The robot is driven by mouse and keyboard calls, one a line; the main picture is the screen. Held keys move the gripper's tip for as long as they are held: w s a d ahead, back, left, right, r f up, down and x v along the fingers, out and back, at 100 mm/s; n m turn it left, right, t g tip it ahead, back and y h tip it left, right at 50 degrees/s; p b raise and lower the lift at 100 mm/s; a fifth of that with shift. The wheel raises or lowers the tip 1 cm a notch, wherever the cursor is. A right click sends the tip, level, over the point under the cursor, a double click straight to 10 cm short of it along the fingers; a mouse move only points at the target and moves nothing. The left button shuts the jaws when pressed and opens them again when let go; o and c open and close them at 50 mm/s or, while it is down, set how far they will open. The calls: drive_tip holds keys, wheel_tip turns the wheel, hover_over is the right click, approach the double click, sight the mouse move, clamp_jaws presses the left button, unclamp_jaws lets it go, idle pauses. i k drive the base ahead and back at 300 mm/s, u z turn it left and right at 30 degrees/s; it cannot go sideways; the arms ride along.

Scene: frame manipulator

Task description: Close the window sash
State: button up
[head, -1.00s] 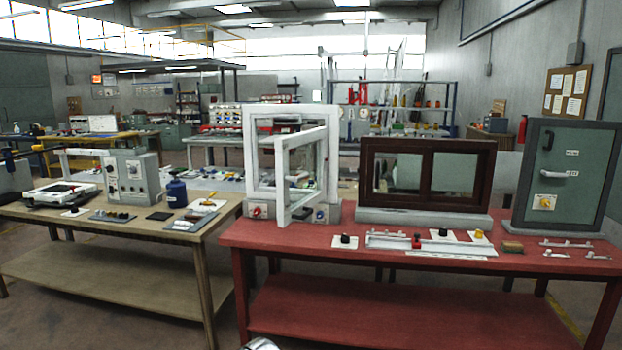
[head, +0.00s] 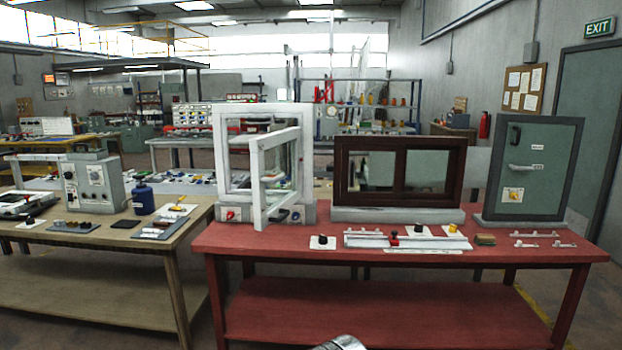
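A white window frame (head: 220,150) stands upright at the left end of the red table. Its white sash (head: 257,185) is swung open toward me, with its free edge out in front of the frame and its hinge side at the frame's right. A red knob (head: 230,215) sits on the frame's base at the lower left. A brown two-pane window (head: 399,172) stands to the right on a pale base. A rounded metallic part of mine shows at the bottom edge, well short of the table. My gripper's fingers do not show.
The red table (head: 330,240) has low knobs, slides and handles along its front. A grey cabinet door panel (head: 530,170) stands at its right end. A wooden table (head: 110,238) with a control box and a blue bottle (head: 142,199) is on the left. Floor shows between the tables.

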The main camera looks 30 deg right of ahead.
sight(263, 216)
drive_tip(key=z, duration=0.55)
drive_tip(key=i, duration=1.5)
drive_tip(key=u, duration=0.25)
